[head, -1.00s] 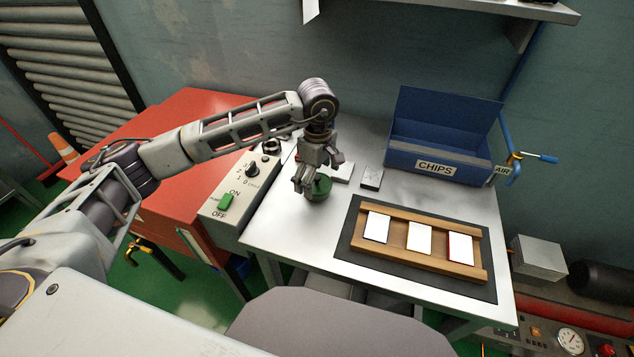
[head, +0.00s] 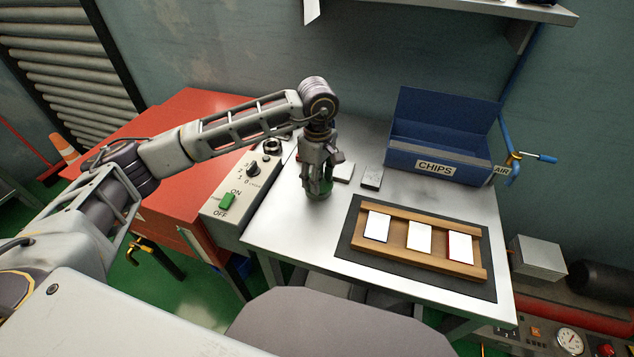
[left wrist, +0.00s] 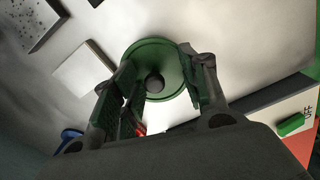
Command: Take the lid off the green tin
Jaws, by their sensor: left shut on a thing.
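The green tin (head: 320,194) stands upright on the metal cart top, mostly hidden behind my left gripper in the head view. Its round green lid (left wrist: 153,65) with a dark knob (left wrist: 154,83) shows from above in the left wrist view. My left gripper (head: 319,187) points straight down over the tin. The lid appears seated on the tin; any gap is hidden. My right gripper is not in view.
A control box (head: 239,192) stands left of the tin. Small blocks (head: 372,177) lie behind it to the right. A blue CHIPS bin (head: 490,168) stands at the back. A wooden rack (head: 404,255) with white cards lies on a dark mat (head: 355,221) at the right.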

